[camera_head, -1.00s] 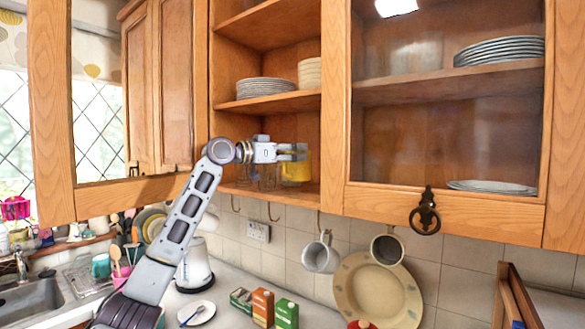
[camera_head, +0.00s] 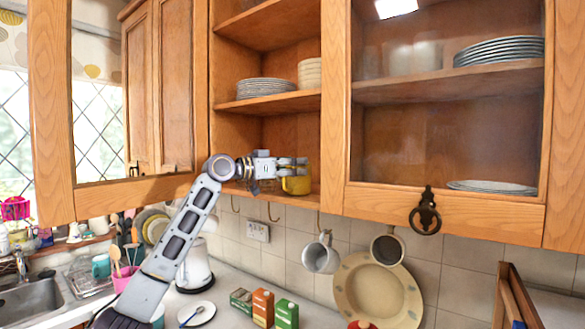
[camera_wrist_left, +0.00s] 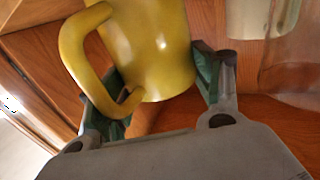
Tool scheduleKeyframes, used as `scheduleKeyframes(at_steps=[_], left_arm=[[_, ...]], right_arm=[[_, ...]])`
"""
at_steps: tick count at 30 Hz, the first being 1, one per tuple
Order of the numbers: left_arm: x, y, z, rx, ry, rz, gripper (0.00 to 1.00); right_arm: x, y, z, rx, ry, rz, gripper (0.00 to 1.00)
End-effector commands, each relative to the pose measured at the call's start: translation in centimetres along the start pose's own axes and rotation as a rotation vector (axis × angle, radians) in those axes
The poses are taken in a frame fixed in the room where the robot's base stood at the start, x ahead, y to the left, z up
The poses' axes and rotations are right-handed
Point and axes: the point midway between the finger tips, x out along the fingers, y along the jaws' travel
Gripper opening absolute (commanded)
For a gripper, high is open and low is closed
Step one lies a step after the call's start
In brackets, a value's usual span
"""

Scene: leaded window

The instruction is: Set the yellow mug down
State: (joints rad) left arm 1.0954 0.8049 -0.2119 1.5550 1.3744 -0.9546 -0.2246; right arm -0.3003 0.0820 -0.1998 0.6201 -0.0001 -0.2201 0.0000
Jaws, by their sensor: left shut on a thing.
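The yellow mug (camera_head: 297,184) is at the open cabinet's bottom shelf (camera_head: 316,197) in the head view. In the left wrist view the mug (camera_wrist_left: 160,45) is large, with its handle (camera_wrist_left: 75,50) on the left. My left gripper (camera_head: 303,163) reaches in from the left, and in the left wrist view its green-padded fingers (camera_wrist_left: 155,85) are on either side of the mug, shut on it. The mug's base is close to the shelf; I cannot tell whether it touches. My right gripper is not in view.
Clear glasses (camera_head: 268,185) stand on the same shelf, left of the mug and partly behind my gripper. Plates (camera_head: 265,88) and stacked bowls (camera_head: 309,73) are on the shelf above. The cabinet's frame post (camera_head: 333,120) stands just right of the mug. Mugs hang below the cabinet.

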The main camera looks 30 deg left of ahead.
Motion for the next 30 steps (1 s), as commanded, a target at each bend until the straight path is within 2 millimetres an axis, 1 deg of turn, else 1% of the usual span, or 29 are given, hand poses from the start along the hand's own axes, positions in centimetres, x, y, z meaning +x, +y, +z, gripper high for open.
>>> scheduleKeyframes(at_steps=[14,15,19,20,30], left_arm=[[-0.05,0.01,0.26,0.000,0.002,0.000,0.33],[-0.01,0.01,0.36,0.000,0.000,0.000,0.68],[-0.01,0.00,0.32,0.000,0.000,0.000,0.85],[-0.01,0.00,0.32,0.000,0.000,0.000,0.87],[-0.02,-0.01,0.29,0.000,0.000,0.000,0.87]], right_arm=[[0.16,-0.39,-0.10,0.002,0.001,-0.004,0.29],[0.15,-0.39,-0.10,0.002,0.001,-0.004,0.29],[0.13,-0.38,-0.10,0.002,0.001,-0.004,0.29],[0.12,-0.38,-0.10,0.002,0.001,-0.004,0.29],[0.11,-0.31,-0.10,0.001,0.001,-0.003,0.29]])
